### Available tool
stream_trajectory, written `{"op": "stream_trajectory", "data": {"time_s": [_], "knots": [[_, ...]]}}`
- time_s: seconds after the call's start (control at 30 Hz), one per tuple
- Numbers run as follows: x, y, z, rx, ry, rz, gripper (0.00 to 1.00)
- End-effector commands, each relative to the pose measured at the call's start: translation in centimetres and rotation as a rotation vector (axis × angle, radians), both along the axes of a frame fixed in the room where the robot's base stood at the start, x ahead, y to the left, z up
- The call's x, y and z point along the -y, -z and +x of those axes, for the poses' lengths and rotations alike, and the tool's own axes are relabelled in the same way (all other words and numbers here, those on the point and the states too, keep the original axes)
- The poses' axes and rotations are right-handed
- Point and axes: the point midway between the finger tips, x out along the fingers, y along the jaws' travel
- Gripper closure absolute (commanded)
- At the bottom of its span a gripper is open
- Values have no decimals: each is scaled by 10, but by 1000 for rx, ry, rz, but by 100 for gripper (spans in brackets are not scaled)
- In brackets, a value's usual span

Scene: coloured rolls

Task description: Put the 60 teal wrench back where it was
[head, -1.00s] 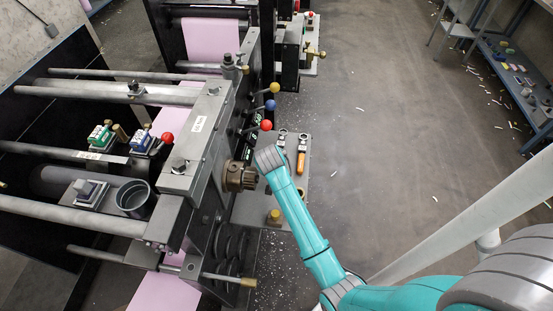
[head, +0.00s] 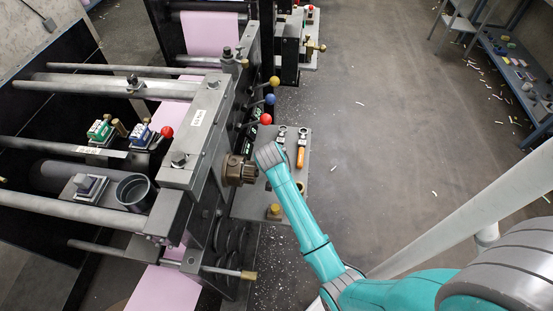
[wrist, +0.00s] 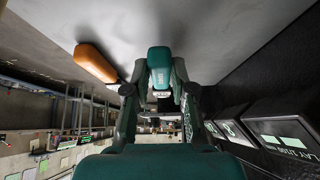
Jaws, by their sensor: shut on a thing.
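The teal wrench's handle (wrist: 159,62) is between the two fingers of my gripper (wrist: 158,100) in the wrist view, and the fingers are shut on it. Its marking is too small to read. In the head view a ring-shaped wrench end (head: 282,131) shows just past the tip of my arm, in line with it. My arm hides the rest of that wrench and my gripper there. The handle is close against the grey shelf plate (head: 250,205); I cannot tell whether it touches.
An orange-handled wrench (head: 301,156) lies on the plate right beside the teal one; its handle also shows in the wrist view (wrist: 95,62). A brown geared hub (head: 238,173) and levers with a red ball (head: 265,119) stand close left. The floor to the right is open.

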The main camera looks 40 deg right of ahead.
Motion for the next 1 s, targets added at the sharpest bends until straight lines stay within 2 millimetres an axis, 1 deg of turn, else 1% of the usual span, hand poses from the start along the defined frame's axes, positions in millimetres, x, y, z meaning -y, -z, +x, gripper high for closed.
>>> {"op": "stream_trajectory", "data": {"time_s": [0.87, 0.9, 1.0], "knots": [[0, 15, 0, 1, 0, -1, 100], [0, 15, 0, 1, 1, 0, 68], [0, 15, 0, 1, 1, 0, 46]]}}
